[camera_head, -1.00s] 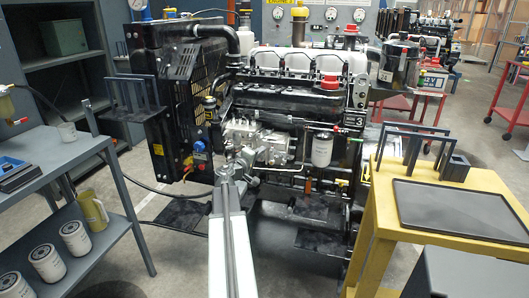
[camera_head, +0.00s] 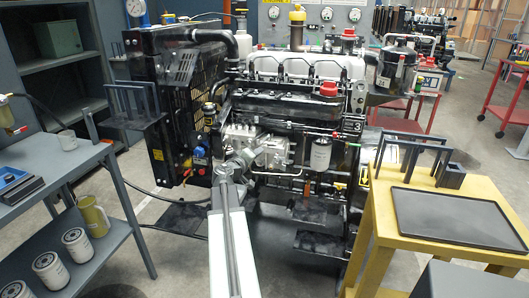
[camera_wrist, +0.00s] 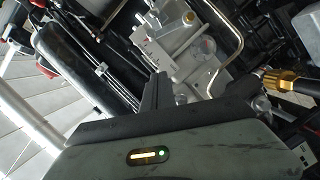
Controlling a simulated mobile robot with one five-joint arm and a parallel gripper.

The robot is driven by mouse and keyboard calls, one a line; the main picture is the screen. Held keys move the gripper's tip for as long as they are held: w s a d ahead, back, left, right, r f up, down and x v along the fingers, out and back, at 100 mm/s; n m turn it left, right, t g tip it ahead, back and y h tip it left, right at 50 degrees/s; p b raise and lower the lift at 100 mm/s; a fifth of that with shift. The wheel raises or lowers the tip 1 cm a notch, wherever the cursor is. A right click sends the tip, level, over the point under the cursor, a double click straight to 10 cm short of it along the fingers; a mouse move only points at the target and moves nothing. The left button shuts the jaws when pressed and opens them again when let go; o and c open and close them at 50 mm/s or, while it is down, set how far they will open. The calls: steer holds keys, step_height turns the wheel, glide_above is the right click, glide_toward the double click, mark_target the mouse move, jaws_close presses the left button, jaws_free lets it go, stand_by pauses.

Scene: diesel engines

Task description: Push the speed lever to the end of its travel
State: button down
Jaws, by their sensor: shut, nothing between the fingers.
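The silver injection pump (camera_head: 268,150) sits on the near side of the diesel engine (camera_head: 290,95). In the wrist view the pump (camera_wrist: 180,45) fills the upper middle, with bent metal pipes beside it. I cannot pick out the speed lever for certain in either view; it may be hidden by my gripper or too small to tell. My gripper (camera_head: 241,158) is in front of the pump's left lower part in the head view. In the wrist view my gripper (camera_wrist: 157,88) shows its dark fingers together, empty, pointing at the pump. I cannot tell whether they touch it.
A white filter (camera_head: 320,153) hangs on the engine to the right of the pump. A brass fitting (camera_wrist: 283,80) shows at the right of the wrist view. A yellow table (camera_head: 378,245) stands to the right and a grey shelf cart (camera_head: 60,185) to the left.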

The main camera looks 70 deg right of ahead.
steer(key=a+r, duration=0.1)
steer(key=a, duration=0.7)
steer(key=shift+p, duration=0.35)
steer(key=shift+w, duration=0.1)
